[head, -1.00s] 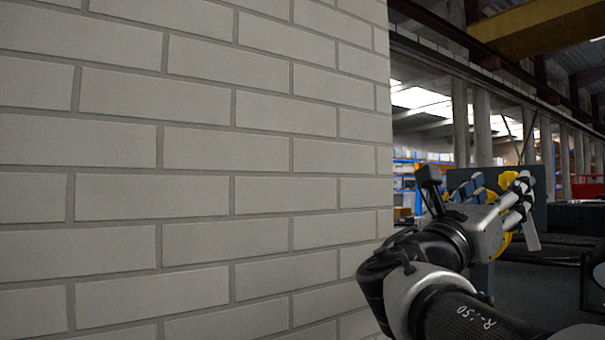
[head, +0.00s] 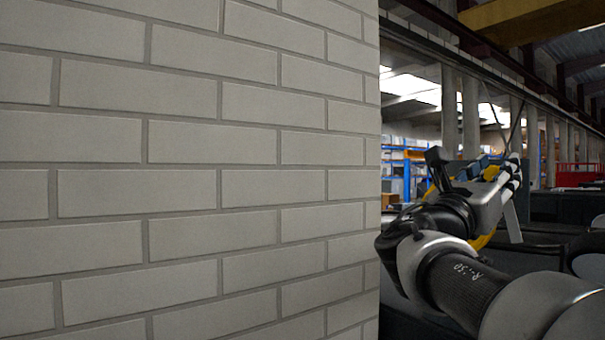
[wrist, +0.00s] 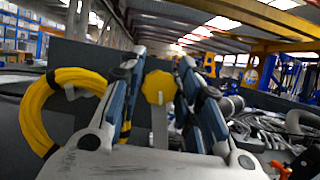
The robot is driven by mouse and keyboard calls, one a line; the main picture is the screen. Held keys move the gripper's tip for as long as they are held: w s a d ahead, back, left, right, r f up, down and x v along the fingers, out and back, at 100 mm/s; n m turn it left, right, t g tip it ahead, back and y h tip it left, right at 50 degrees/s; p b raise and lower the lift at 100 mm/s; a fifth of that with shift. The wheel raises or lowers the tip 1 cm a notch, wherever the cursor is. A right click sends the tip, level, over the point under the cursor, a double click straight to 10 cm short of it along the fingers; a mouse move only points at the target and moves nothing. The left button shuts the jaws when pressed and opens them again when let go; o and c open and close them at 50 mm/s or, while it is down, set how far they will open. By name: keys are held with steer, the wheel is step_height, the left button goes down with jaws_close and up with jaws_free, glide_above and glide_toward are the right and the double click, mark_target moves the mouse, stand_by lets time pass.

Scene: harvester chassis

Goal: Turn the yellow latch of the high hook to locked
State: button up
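A yellow, many-sided knob (wrist: 159,87) shows in the wrist view between my fingers, with a grey bar below it. It looks like the yellow latch, but I cannot tell its turn position. My gripper (wrist: 162,62) is open, with one blue-padded finger on each side of the knob. I see gaps on both sides and cannot tell how far beyond the fingertips the knob is. In the head view my gripper (head: 500,170) is seen from behind and hides most of what it faces. A yellow coil (wrist: 38,110) hangs on a grey hook at left in the wrist view.
A pale brick wall (head: 180,180) fills the left of the head view, with my arm just right of its edge. A dark panel (wrist: 75,55) stands behind the coil. Grey hoses or cables (wrist: 265,125) lie at right in the wrist view. Blue shelving is farther back.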

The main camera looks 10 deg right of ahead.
jaws_close()
steer(key=shift+m+b, duration=0.3)
steer(key=shift+m, duration=0.1)
steer(key=m+g+b, duration=0.1)
steer(key=m, duration=0.1)
steer(key=shift+f+m+h, duration=0.1)
steer(key=shift+m+h, duration=0.2)
steer(key=m+g, duration=0.2)
steer(key=m, duration=0.1)
steer(key=m+g+b, duration=0.1)
steer(key=m+g, duration=0.1)
steer(key=m, duration=0.1)
steer(key=m+g, duration=0.1)
steer(key=m, duration=0.1)
steer(key=m+g+y, duration=0.1)
steer(key=m, duration=0.2)
steer(key=m+p, duration=0.1)
steer(key=m, duration=0.2)
steer(key=shift+s+g+y, duration=0.1)
steer(key=shift+g+y, duration=0.2)
steer(key=shift+g, duration=0.1)
steer(key=shift+m+g+y+p, duration=0.3)
steer(key=shift+m+y+p, duration=0.55)
steer(key=shift+m, duration=1.55)
